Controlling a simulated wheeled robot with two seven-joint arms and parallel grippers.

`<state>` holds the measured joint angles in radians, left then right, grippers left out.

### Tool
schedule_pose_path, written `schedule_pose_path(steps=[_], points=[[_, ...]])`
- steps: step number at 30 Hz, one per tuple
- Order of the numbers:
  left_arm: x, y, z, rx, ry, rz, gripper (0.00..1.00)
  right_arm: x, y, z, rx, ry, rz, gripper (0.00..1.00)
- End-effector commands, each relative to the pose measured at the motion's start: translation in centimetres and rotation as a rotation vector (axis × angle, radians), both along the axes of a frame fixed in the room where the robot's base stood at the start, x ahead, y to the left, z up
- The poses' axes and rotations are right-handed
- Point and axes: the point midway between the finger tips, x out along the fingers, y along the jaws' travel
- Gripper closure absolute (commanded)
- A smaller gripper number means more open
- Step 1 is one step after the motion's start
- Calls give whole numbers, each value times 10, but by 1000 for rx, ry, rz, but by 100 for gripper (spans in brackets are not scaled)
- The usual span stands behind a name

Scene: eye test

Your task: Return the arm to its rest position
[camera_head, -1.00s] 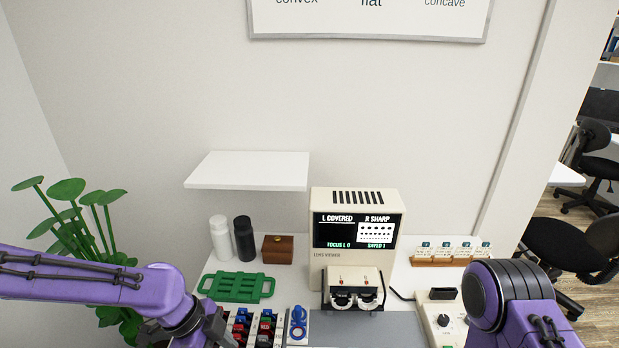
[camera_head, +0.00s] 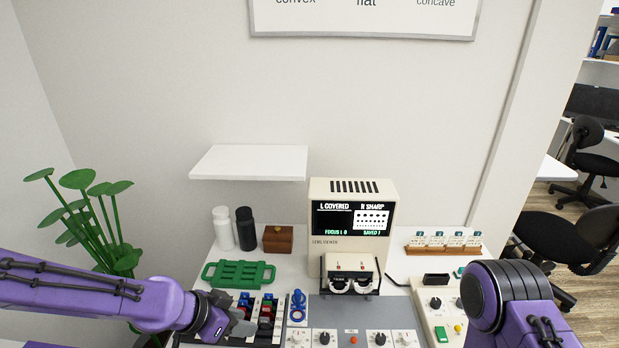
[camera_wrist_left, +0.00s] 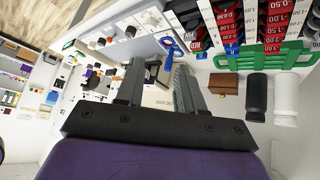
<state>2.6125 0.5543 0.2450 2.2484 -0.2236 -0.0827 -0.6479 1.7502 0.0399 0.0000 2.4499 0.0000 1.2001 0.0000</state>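My left arm (camera_head: 90,285) comes in from the left, low over the table's left side. Its gripper (camera_head: 242,327) is by the lens rack's left part. In the left wrist view the gripper (camera_wrist_left: 158,78) has its two fingers apart with nothing held between them. My right arm (camera_head: 515,315) shows at the lower right; its gripper is out of the picture. The lens viewer (camera_head: 326,250) stands at the table's back; its screen reads L COVERED, R SHARP, FOCUS L 0, SAVED 1.
A lens rack (camera_head: 257,318), blue tool (camera_head: 298,306) and green tray (camera_head: 238,274) are near the left gripper. Behind are white (camera_head: 223,232) and black (camera_head: 245,230) bottles and a wooden box (camera_head: 278,239). A plant (camera_head: 100,225) stands left. A shelf (camera_head: 248,162) juts from the wall.

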Motion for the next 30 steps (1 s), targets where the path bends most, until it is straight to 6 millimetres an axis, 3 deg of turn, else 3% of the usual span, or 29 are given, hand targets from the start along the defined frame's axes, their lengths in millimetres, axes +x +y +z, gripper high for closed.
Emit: schedule_pose_path(steps=[5, 8, 9, 11, 13, 15, 18, 22, 30], points=[[7, 18, -48, -135, 82, 467, 62, 0, 0, -10, 0, 0, 0, 100], [-9, 49, -108, -189, 136, 841, 62, 0, 0, -22, 0, 0, 0, 100], [-23, 67, -137, -194, 148, 1004, 62, 0, 0, -28, 0, 0, 0, 100], [-52, 95, -176, -176, 145, 1206, 62, 0, 0, -36, 0, 0, 0, 100], [-93, 124, -214, -117, 130, 1369, 62, 0, 0, -45, 0, 0, 0, 100], [-137, 145, -245, -23, 123, 1445, 62, 0, 0, -53, 0, 0, 0, 100], [-193, 158, -277, 124, 177, 1423, 62, 0, 0, -61, 0, 0, 0, 100], [-235, 160, -300, 223, 247, 1376, 62, 0, 0, -66, 0, 0, 0, 100], [-245, 159, -303, 238, 267, 1371, 62, 0, 0, -66, 0, 0, 0, 100]])
